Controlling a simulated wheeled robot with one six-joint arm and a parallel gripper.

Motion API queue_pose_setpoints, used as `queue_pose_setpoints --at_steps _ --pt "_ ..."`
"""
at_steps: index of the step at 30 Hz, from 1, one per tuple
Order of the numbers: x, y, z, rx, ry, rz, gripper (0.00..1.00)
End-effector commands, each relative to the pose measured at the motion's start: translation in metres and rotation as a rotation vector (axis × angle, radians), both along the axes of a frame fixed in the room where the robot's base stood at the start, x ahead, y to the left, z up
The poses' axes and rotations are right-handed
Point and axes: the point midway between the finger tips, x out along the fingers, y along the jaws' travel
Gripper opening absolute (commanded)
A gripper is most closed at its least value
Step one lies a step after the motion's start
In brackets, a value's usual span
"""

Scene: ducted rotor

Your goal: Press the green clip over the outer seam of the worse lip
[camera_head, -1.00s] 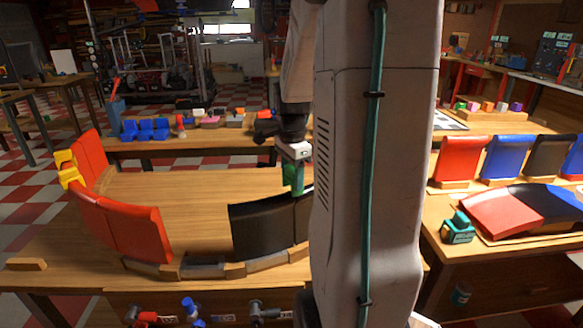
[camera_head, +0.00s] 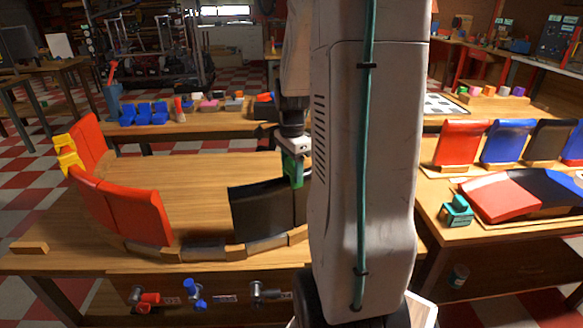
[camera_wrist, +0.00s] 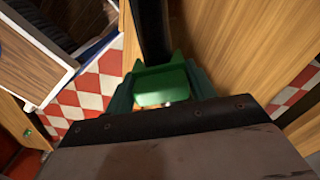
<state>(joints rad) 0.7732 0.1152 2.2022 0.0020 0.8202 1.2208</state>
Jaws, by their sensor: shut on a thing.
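The green clip (camera_head: 292,171) is held in my gripper (camera_head: 293,160), above the top edge of the black lip panels (camera_head: 262,208). The clip also shows in the wrist view (camera_wrist: 163,84), between the green fingers, with a dark panel edge running up just beyond it. I cannot tell whether the clip touches the panels. The red panels (camera_head: 122,207) stand at the left of the same curved ring on the wooden table. A yellow clip (camera_head: 65,153) sits on the outer side of the red panels at the left. My arm column hides the right part of the ring.
A teal holder (camera_head: 456,211) stands on the right bench beside a red, black and blue panel stack (camera_head: 500,196). Upright spare panels (camera_head: 460,143) stand behind it. Blue blocks (camera_head: 143,113) sit on the back bench. The table's middle (camera_head: 190,180) is clear.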

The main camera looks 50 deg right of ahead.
Motion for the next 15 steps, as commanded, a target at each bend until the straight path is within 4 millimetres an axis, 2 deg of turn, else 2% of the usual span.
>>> queue_pose_setpoints --at_steps 14,15 --pt "-0.0001 0.0002 -0.0054 0.0 0.001 0.0 0.33" --pt "-0.0002 0.0002 -0.0055 0.0 0.001 0.0 0.6"
